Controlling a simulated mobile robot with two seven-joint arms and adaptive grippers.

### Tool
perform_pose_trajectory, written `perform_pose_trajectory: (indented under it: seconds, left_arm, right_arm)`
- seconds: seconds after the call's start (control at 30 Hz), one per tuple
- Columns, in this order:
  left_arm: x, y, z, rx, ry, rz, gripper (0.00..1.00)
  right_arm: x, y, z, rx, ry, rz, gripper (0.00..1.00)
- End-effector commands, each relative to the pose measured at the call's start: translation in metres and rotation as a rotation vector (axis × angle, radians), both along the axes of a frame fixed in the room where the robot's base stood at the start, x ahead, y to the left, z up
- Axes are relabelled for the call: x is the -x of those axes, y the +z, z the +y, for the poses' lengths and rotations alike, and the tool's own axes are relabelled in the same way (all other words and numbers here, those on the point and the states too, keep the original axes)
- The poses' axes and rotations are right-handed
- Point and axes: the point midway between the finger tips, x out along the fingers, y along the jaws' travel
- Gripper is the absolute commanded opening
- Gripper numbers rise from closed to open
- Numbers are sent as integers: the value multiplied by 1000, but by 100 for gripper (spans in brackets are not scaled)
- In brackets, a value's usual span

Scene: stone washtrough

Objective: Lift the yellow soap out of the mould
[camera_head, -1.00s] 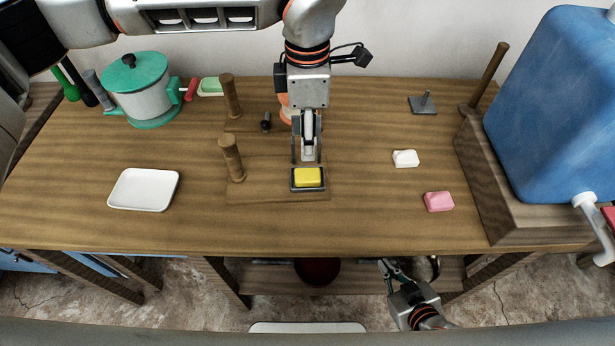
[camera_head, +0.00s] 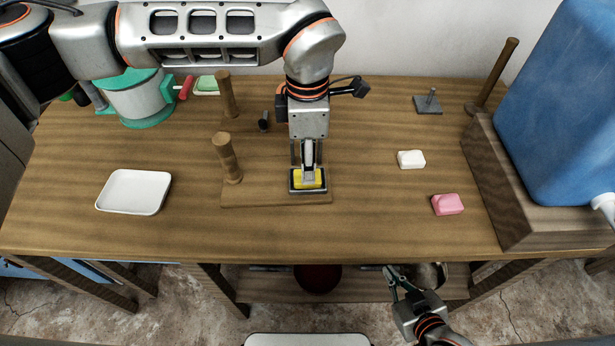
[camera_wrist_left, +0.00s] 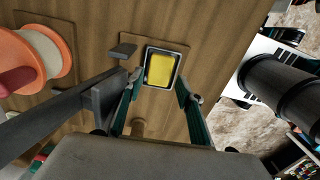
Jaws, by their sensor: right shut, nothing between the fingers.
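The yellow soap (camera_head: 300,184) lies in a small dark-rimmed mould (camera_head: 308,191) on a wooden board (camera_head: 250,195). My left gripper (camera_head: 308,178) points down right over the soap and partly covers it in the head view. In the left wrist view the soap (camera_wrist_left: 160,70) fills the mould (camera_wrist_left: 148,83), and the left gripper (camera_wrist_left: 158,84) is open, its fingers apart on either side; whether they touch the soap cannot be told. My right gripper (camera_head: 397,276) is shut and empty, in front of the table's front edge.
Two wooden posts (camera_head: 227,157) (camera_head: 227,95) stand left of the mould. A white tray (camera_head: 134,192) lies at the left. White soap (camera_head: 411,159) and pink soap (camera_head: 447,204) lie at the right, before a blue container (camera_head: 560,110) on a wooden stand.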

Motion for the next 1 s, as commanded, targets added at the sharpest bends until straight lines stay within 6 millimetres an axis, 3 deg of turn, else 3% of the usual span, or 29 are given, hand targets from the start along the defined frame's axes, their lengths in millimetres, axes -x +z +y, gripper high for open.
perform_pose_trajectory:
  seconds: [0.63, 1.0]
  left_arm:
    - [0, -7, 0, 0, 0, 1, 37]
    - [0, -14, 0, 0, -1, 1, 37]
  right_arm:
    - [13, -10, 3, -4, 5, 25, 0]
    - [10, -12, 2, -2, 3, 22, 0]
